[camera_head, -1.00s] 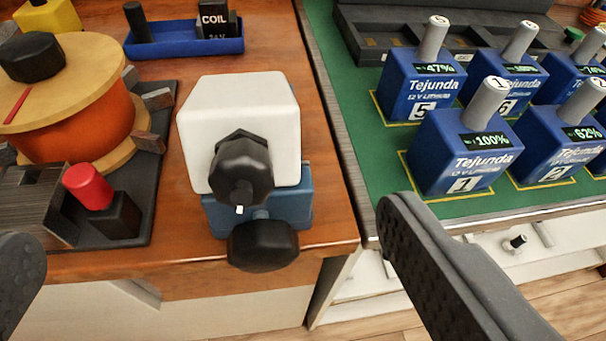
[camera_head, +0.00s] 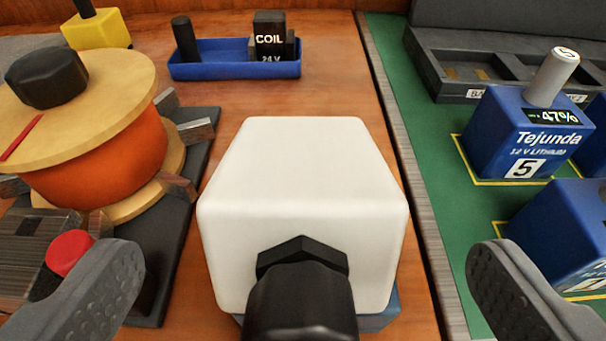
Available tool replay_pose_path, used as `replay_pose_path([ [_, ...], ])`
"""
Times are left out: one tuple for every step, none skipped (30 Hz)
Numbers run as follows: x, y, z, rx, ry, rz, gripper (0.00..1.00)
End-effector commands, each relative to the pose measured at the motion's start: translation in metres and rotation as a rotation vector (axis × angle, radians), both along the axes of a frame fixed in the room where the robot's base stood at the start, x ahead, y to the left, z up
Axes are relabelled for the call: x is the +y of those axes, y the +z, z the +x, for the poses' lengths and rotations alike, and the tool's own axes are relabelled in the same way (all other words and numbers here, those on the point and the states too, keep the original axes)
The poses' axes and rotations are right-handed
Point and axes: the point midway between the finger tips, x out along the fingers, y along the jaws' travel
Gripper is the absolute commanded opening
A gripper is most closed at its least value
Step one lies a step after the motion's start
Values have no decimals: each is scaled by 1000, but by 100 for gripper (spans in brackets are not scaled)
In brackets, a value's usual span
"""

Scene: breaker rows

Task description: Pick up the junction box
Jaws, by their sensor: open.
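The junction box is likely the white box (camera_head: 303,180) with rounded edges, close in front of me at the middle of the view. A black knob or gland (camera_head: 300,305) projects from its near face, cut off by the bottom edge. A blue base (camera_head: 384,316) shows a little under the box at the lower right. My gripper (camera_head: 305,280) is open, with one dark studded finger on each side of the box. Visible gaps separate both fingers from the box, and nothing is held.
An orange spool with wooden discs (camera_head: 95,150) and a red button (camera_head: 69,252) stand close on the left. A blue tray (camera_head: 215,70) holding a coil block (camera_head: 270,35) lies behind the box. Blue batteries (camera_head: 525,130) stand on a green mat (camera_head: 400,50) at right.

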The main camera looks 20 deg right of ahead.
Motion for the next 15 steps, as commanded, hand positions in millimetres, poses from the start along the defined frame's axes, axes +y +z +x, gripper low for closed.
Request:
replay_pose_path([
  [-1,0,1,0,0,0,96],
  [-1,-1,2,0,-1,0,96],
  [-1,-2,4,1,-1,0,96],
  [-2,-2,5,1,-2,0,96],
  [-3,-3,7,2,-2,0,96],
  [-4,-4,10,2,-2,0,96],
  [-4,-5,13,2,-2,0,96],
  [-4,-5,16,1,-1,0,96],
  [-5,-6,21,0,-1,1,96],
  [-6,-6,24,-1,-2,1,96],
  [-7,-7,28,-1,-2,1,96],
  [-8,-9,32,0,-3,1,96],
  [-9,-11,35,0,-1,1,96],
  [-10,-13,37,1,-2,0,96],
  [-11,-15,41,2,-1,-1,96],
])
